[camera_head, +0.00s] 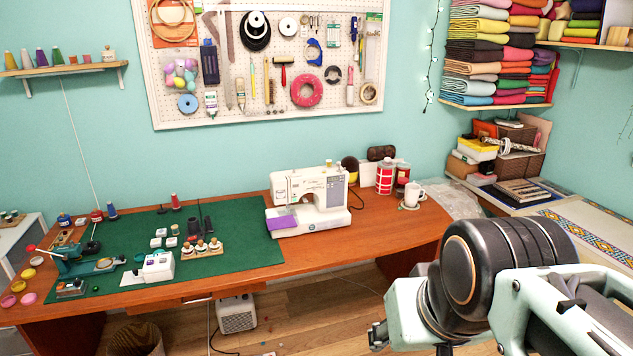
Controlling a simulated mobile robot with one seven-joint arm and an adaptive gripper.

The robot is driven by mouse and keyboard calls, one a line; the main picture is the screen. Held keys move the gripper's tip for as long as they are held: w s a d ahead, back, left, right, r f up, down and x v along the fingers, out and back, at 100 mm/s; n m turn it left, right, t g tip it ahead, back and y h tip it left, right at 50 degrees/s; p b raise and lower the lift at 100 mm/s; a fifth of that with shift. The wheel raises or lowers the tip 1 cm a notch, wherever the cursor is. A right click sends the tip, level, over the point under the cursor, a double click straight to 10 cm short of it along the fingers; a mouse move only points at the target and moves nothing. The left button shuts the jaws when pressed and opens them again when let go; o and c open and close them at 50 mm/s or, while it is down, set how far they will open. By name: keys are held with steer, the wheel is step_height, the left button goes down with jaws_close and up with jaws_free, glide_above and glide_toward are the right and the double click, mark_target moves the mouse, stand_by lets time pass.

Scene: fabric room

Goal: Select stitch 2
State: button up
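A white sewing machine (334,194) stands upright on the wooden table, at the right edge of the green cutting mat (232,230). It has a purple patch at its lower left and faint markings on its front. Its stitch control and any stitch numbers are too small to read. My arm comes in from the lower right, in front of the table and well apart from the machine. A small dark part at its left end, seemingly my gripper (378,335), is low beyond the table's front edge. Its fingers are not clear, and I cannot tell whether it is open or shut.
A white mug (413,193) and a red-and-white canister (384,177) stand right of the machine. Small sewing tools, bottles and a green press (85,262) crowd the table's left part. The table top (385,232) in front of and right of the machine is mostly bare.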

steer(key=shift+s, duration=0.1)
steer(key=shift+c, duration=1.1)
jaws_close()
stand_by(0.4)
